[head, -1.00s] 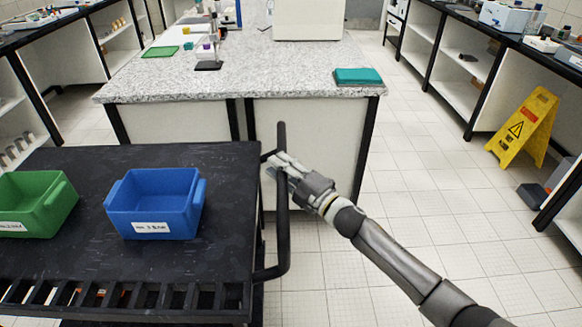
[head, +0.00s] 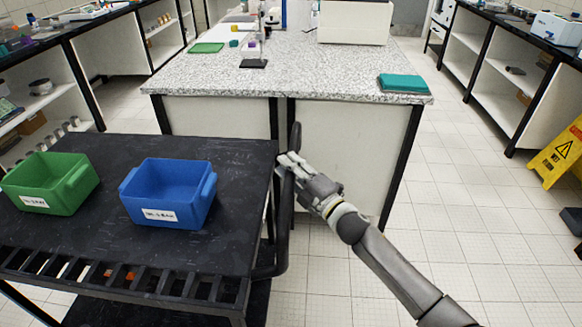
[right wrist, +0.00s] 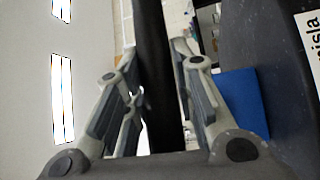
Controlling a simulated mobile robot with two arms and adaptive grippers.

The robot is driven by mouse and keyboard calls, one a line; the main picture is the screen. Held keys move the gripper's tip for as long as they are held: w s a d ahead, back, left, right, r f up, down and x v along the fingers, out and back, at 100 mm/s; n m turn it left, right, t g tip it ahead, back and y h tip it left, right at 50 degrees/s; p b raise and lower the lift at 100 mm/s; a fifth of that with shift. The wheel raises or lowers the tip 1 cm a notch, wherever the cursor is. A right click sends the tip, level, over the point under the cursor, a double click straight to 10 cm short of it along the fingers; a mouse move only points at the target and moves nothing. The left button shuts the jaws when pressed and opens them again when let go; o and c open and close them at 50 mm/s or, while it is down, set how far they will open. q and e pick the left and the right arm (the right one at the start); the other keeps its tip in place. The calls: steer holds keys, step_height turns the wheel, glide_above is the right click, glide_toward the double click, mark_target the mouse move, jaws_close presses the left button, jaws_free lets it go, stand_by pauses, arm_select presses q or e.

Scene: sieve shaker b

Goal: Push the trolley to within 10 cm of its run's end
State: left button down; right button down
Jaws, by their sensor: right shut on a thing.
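The black trolley (head: 240,160) stands at the lower left of the head view, with a dark handle bar (head: 283,235) on its right end. My right gripper (head: 287,166) is shut on the upper part of this handle. In the right wrist view the dark handle bar (right wrist: 158,70) runs between the two fingers. A blue bin (head: 165,192) and a green bin (head: 52,182) sit on the trolley's top. My left gripper is not in view.
A speckled-top bench (head: 320,70) stands just beyond the trolley, with a teal item (head: 403,83) on its near right corner. Shelved counters line both sides. A yellow wet-floor sign (head: 560,155) stands at the right. Tiled floor (head: 450,210) is clear right of the trolley.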

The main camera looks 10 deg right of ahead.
steer(key=c, duration=1.2)
jaws_free()
steer(key=shift+a+f, duration=0.1)
steer(key=v, duration=1.2)
steer(key=s+d+f+m+g+h, duration=0.2)
steer(key=s+d+f+m+h, duration=0.15)
steer(key=f, duration=0.75)
steer(key=s+d+f+m+g+h, duration=0.2)
steer(key=s+d+f+m, duration=0.15)
steer(key=f, duration=0.85)
steer(key=s+d+f+m+g+h, duration=0.25)
steer(key=f+m, duration=0.25)
steer(key=f, duration=0.6)
steer(key=s+d+f+m+g+h+p, duration=0.15)
steer(key=s+f+m+g, duration=0.35)
steer(key=s+f, duration=1.3)
steer(key=s+a+f+m+g, duration=0.1)
steer(key=s+f+g, duration=0.1)
steer(key=s, duration=0.9)
steer(key=s+a+f+m+g, duration=0.1)
steer(key=s+f+m+g, duration=0.1)
steer(key=s, duration=0.8)
steer(key=shift+s+a+f, duration=0.2)
steer(key=shift+s+a, duration=0.1)
steer(key=shift+s, duration=0.1)
